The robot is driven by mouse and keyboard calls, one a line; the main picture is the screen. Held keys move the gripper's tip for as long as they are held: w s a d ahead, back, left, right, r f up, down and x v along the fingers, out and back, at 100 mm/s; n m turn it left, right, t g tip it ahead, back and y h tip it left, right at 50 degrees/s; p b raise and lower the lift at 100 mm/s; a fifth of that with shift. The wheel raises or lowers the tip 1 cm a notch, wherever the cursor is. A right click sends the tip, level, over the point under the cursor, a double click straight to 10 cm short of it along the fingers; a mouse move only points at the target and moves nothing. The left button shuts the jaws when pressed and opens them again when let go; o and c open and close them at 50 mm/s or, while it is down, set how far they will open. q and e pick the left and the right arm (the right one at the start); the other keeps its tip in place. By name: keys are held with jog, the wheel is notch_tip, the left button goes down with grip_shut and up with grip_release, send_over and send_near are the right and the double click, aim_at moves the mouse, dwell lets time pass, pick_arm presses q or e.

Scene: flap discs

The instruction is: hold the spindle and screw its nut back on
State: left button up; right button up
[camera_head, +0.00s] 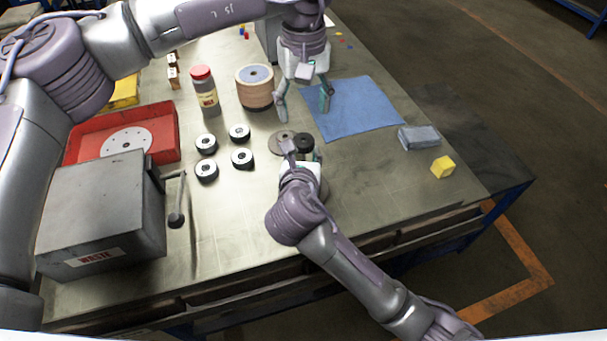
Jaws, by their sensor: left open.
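A short dark cylinder (304,140), which looks like the spindle's top, stands at the table's middle beside a flat grey disc (279,143). My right gripper (303,154) is low around or right in front of the dark cylinder. Its own hand hides the lower part, so I cannot tell whether its fingers touch or grip it. My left gripper (304,104) is open, pointing down above and behind the dark cylinder, with nothing seen between its fingers. I cannot make out the nut for certain.
Several black-rimmed round pieces (239,132) lie left of the grippers. Behind them stand a red-lidded jar (204,88) and a disc stack (255,88). A red tray (166,127) and grey waste box (99,212) are left. A blue cloth (362,112), grey block and yellow block lie right.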

grip_shut()
